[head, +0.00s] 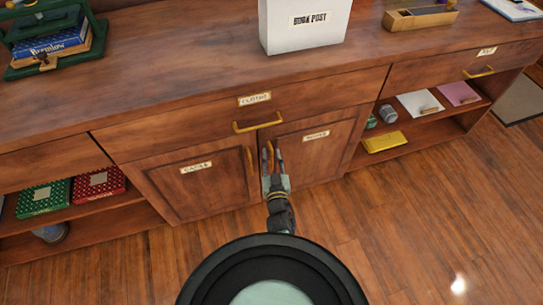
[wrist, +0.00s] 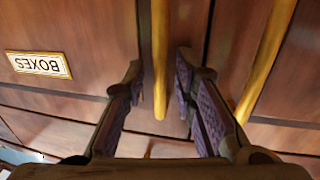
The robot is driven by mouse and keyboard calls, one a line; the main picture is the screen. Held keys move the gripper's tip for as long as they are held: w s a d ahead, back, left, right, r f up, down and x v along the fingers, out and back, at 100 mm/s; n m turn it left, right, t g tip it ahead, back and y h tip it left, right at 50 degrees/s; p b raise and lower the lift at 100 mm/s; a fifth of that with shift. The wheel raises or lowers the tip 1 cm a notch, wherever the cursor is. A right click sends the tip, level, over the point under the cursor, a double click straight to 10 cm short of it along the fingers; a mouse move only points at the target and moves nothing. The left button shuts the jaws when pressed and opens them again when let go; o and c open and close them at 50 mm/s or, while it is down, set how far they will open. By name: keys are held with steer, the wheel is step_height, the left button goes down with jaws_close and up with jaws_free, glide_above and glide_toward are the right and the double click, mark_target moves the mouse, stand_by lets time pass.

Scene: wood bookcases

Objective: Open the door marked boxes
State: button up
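The boxes door (head: 318,155) is the right one of two wooden cabinet doors, with a small label (head: 316,136). In the wrist view its label (wrist: 38,65) reads BOXES upside down. The door looks closed. Its upright brass handle (wrist: 160,65) stands between the two fingers of my gripper (wrist: 160,72). The fingers are spread, with a visible gap on each side of the handle. In the head view my gripper (head: 274,153) is at the handle's height, at the inner edge of the door, and partly covers it.
The left door (head: 195,185) has its own brass handle (head: 250,160) close by, also in the wrist view (wrist: 268,60). A drawer with a brass pull (head: 258,122) lies above. Open shelves flank the doors. Wood floor (head: 400,220) in front is clear.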

jaws_close()
stand_by(0.6)
